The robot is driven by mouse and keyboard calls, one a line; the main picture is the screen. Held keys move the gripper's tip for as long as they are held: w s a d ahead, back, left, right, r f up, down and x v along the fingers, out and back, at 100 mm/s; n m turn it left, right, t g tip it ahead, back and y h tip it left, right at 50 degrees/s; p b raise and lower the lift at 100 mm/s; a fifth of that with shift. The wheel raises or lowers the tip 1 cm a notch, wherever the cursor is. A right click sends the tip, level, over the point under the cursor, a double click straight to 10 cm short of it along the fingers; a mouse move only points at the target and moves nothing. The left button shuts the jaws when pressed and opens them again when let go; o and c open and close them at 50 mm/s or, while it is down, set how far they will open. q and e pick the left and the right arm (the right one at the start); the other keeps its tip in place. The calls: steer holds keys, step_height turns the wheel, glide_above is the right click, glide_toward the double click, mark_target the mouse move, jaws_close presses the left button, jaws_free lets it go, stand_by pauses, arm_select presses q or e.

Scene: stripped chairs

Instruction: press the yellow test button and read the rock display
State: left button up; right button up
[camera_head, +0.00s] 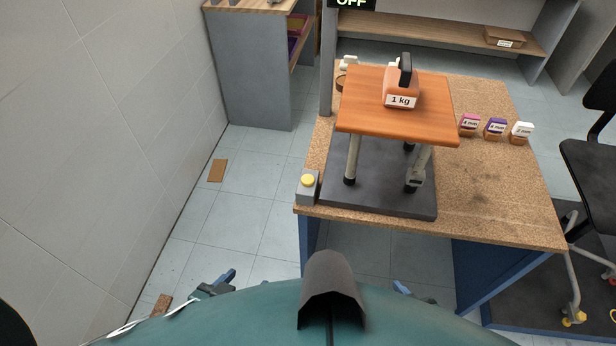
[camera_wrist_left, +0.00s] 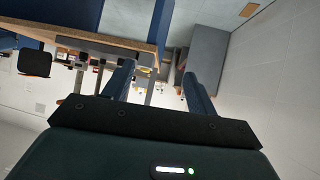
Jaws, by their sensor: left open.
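The yellow test button (camera_head: 308,180) sits on a small grey box at the near left corner of the cork-topped bench (camera_head: 480,190). The display (camera_head: 350,3) at the top edge of the head view is cut off and reads "OFF". My left gripper (camera_head: 216,284) is low, left of the bench and well short of the button, touching nothing. In the left wrist view its two fingers (camera_wrist_left: 159,82) stand apart with nothing between them. My right gripper (camera_head: 408,290) shows only in part near the bottom edge, in front of the bench; its jaws cannot be made out.
A small stool (camera_head: 430,120) with an orange wooden seat stands on a dark plate on the bench, with a 1 kg weight (camera_head: 401,95) on it. Small labelled boxes (camera_head: 495,128) stand to its right. A post (camera_head: 327,70) rises behind the button. Floor left of the bench is mostly clear.

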arm_select(q)
jaws_close()
stand_by(0.4)
stand_by(0.7)
